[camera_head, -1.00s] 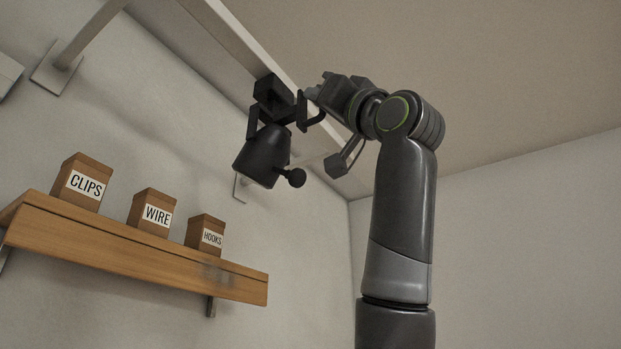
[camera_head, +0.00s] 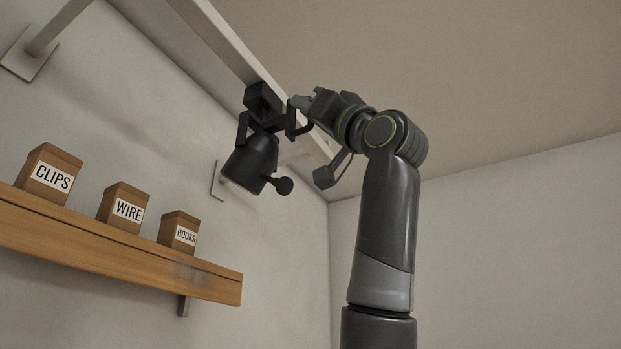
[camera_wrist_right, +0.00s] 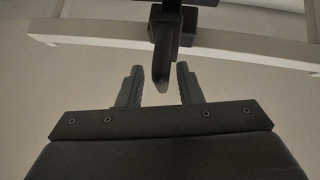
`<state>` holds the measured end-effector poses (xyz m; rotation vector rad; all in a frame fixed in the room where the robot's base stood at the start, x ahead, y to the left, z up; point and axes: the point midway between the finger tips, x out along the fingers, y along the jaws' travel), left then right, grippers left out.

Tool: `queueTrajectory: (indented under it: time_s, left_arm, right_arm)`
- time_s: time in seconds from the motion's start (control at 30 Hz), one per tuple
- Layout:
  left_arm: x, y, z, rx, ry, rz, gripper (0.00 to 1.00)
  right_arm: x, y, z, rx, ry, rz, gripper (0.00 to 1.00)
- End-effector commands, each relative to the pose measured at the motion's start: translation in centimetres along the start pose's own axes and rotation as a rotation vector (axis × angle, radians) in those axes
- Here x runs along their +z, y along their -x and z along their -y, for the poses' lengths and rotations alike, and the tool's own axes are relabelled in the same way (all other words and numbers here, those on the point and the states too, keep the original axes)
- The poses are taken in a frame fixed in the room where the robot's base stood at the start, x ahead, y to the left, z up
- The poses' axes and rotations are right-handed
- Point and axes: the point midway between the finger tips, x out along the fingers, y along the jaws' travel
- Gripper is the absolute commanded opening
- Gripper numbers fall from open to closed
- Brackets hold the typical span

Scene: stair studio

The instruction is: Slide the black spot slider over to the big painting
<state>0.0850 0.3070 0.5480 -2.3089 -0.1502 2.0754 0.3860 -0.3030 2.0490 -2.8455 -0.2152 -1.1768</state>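The black spot slider (camera_head: 264,101) sits on the pale rail (camera_head: 222,42) under the ceiling. Its black lamp head (camera_head: 250,162) hangs below, and a bent black handle (camera_head: 294,122) sticks out on the right. My right gripper (camera_head: 300,103) is up at the handle. In the right wrist view the two fingers of my right gripper (camera_wrist_right: 160,76) stand apart, open. The handle (camera_wrist_right: 162,72) reaches down between them, with a gap showing on both sides. The big painting is not in view. My left gripper is not in view.
A wooden shelf (camera_head: 110,246) on the left wall holds boxes labelled CLIPS (camera_head: 52,175), WIRE (camera_head: 124,208) and HOOKS (camera_head: 179,232). A wall bracket (camera_head: 32,50) is at upper left. A wall plate (camera_head: 217,180) is left of the lamp. The right wall is bare.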

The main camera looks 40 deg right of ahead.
Motion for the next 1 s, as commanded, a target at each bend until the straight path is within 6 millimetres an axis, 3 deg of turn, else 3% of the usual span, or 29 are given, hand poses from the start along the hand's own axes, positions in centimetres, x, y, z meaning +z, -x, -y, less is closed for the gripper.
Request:
queueTrajectory:
  time_s: [0.2, 0.37, 1.0]
  left_arm:
    - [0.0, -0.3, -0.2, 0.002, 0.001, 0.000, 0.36]
    - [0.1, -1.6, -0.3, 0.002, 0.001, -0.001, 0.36]
    - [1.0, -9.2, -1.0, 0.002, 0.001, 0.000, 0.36]
  right_arm:
    - [0.0, 0.3, 0.1, -0.002, 0.000, -0.001, 0.32]
    - [0.2, 2.1, 0.1, -0.002, 0.000, -0.003, 0.32]
    - [0.3, 14.7, -0.1, 0.000, 0.001, -0.003, 0.32]
